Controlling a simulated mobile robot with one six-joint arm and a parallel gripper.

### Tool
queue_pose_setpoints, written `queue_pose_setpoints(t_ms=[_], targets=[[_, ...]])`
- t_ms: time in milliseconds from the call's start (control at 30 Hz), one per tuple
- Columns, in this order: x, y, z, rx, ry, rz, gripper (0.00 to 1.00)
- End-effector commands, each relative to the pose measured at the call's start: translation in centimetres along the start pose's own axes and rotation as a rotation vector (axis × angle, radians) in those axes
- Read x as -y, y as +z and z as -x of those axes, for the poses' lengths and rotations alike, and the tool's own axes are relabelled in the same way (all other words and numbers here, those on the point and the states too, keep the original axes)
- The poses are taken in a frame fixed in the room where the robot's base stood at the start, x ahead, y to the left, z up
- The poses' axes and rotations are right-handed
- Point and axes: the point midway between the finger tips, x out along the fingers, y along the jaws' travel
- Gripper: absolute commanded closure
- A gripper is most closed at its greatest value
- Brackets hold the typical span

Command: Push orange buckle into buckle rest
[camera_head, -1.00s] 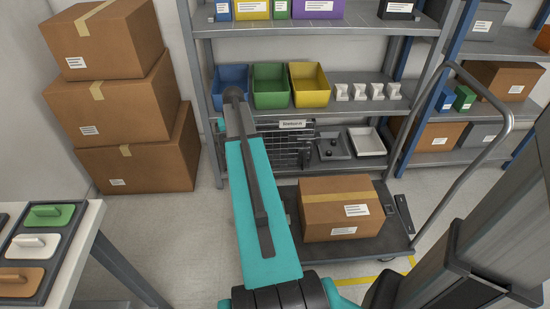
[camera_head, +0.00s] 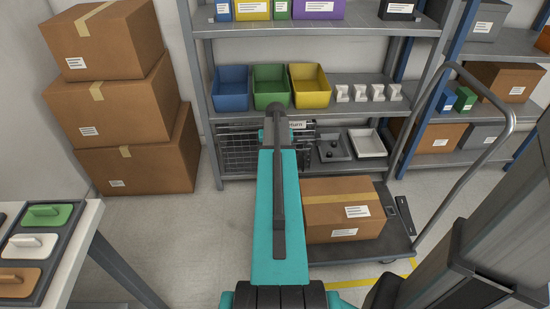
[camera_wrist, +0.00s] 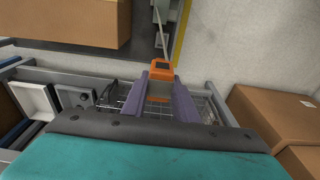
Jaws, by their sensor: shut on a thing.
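The orange buckle (camera_wrist: 161,65) is in the wrist view, held between the two purple-grey fingers of my gripper (camera_wrist: 160,80), which is shut on it. The buckle has a dark opening at its far end and sticks out past the fingertips. A thin grey strap or line runs up from near the buckle towards the cart. The buckle and my gripper are hidden behind my arm in the head view. I cannot make out the buckle rest for sure in either view.
A cart (camera_head: 372,248) carries a cardboard box (camera_head: 345,210). Behind it stands a shelf (camera_head: 335,105) with blue, green and yellow bins, a wire basket (camera_head: 238,150) and a white tray (camera_head: 367,142). Stacked boxes (camera_head: 115,100) stand left; floor between them and the cart is clear.

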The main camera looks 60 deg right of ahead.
Motion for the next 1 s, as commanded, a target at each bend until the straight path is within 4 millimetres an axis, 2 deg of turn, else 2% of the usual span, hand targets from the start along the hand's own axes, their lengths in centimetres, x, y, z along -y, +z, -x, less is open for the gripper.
queue_pose_setpoints(t_ms=[267, 1000], targets=[[0.0, 0.1, -0.7, 0.000, 0.000, 0.000, 0.98], [-0.1, 0.5, -4.5, 0.000, 0.000, -0.001, 0.98]])
